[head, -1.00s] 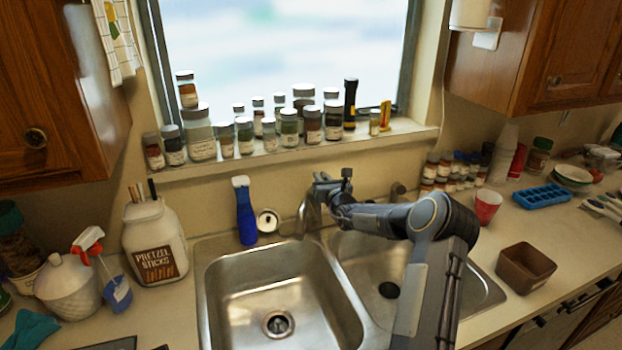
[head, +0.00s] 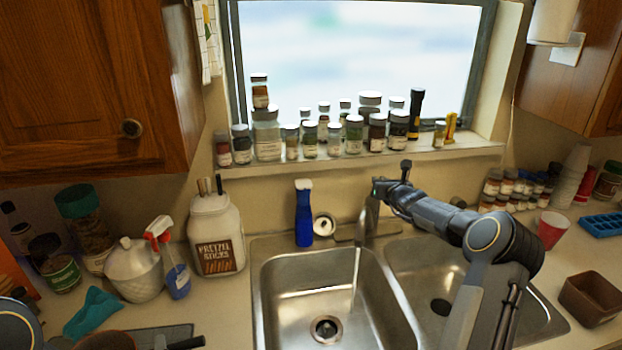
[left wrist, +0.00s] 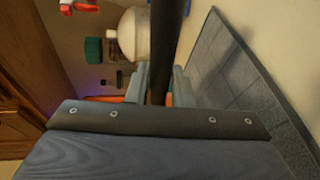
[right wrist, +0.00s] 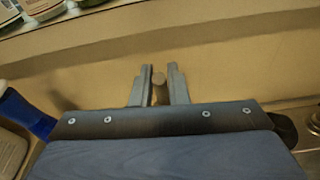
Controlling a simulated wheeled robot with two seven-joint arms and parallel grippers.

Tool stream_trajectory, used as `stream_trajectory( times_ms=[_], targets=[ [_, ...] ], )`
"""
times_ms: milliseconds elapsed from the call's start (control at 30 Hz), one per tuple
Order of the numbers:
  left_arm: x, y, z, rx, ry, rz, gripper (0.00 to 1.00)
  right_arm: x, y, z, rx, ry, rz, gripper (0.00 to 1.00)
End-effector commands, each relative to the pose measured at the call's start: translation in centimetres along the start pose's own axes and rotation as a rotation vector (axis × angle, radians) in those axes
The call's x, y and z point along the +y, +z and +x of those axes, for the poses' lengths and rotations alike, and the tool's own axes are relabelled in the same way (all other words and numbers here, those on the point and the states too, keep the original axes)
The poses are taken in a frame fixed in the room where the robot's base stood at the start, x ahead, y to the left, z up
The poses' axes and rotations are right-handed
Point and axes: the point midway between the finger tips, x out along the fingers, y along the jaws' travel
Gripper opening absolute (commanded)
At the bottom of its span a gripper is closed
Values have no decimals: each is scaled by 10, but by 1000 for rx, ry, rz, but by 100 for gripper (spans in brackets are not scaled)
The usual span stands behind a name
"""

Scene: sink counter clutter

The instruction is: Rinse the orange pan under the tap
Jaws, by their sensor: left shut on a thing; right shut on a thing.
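The orange pan (head: 105,341) shows only in part at the bottom left edge of the head view, low over the left counter. Its dark handle crosses the left wrist view (left wrist: 168,40), where my left gripper (left wrist: 160,85) is shut on it. A little orange shows behind the fingers there. My right gripper (head: 384,190) is shut on the tap's lever, whose end shows between the fingers in the right wrist view (right wrist: 159,80). The tap (head: 368,215) stands behind the sink, and a thin water stream (head: 357,268) falls into the left basin (head: 300,280).
A blue bottle (head: 304,215) stands behind the left basin. A pretzel jar (head: 217,240), a spray bottle (head: 175,270) and a teal cloth (head: 93,310) crowd the left counter. A brown container (head: 590,298) stands at right. The left basin is empty.

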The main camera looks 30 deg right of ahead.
Motion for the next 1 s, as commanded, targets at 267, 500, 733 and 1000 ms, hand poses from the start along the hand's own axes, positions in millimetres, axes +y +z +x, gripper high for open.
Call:
stream_trajectory(
  times_ms=[267, 500, 733, 1000],
  targets=[
    [0, -1, 0, 2, 3, 1, 0, -1, 1, 0, -3, -2, -2, 20],
    [0, -1, 0, 2, 3, 1, 0, -2, 0, 0, -3, -3, -2, 36],
    [-3, -1, 1, 2, 3, 1, 0, -2, 0, -3, -3, -3, -3, 36],
    [-26, -2, 6, 2, 3, 1, 0, -3, -2, -42, -3, -6, -8, 36]
  ],
)
